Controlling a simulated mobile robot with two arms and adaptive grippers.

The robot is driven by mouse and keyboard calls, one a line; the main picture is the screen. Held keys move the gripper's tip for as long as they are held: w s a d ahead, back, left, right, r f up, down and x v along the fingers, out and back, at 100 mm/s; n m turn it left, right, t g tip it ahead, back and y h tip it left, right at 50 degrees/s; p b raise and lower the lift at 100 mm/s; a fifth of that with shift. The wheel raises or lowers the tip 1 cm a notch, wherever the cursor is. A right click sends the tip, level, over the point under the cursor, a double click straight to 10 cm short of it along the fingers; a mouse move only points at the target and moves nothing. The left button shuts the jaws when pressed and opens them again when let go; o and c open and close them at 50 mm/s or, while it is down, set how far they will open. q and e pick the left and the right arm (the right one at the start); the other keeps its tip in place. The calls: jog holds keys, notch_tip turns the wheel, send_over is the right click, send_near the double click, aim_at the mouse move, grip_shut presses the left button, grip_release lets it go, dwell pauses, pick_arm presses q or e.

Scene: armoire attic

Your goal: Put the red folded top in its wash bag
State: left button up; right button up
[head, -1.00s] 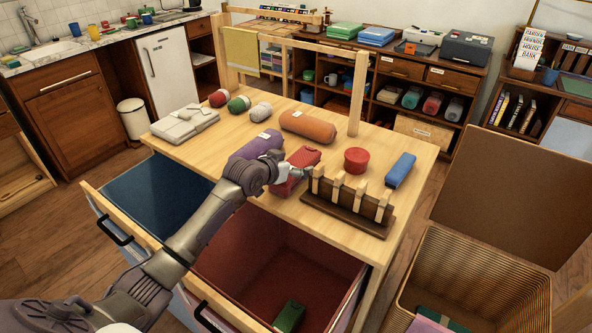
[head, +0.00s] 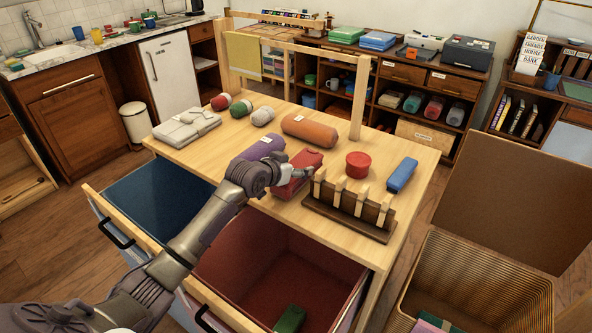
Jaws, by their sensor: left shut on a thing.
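A red folded bundle (head: 306,158), which looks like the red top, lies on the wooden table between a purple roll and a dark rack with pale pegs. My left gripper (head: 300,178) reaches over the table from the left and is shut on this bundle. The gripper and wrist hide part of the bundle, and I cannot tell whether it is lifted off the tabletop. I cannot tell which thing is the wash bag. My right gripper is not in view.
The purple roll (head: 258,149), orange roll (head: 310,131), red round tin (head: 358,165), blue case (head: 401,175) and peg rack (head: 349,212) stand close around. Below, a red-lined drawer (head: 268,262) and a blue-lined drawer (head: 160,195) are open. A wicker hamper (head: 470,275) stands at right.

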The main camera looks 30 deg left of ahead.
pick_arm(q)
notch_tip(320, 180, up, 10)
jog(key=shift+f, duration=0.25)
dwell(0.3)
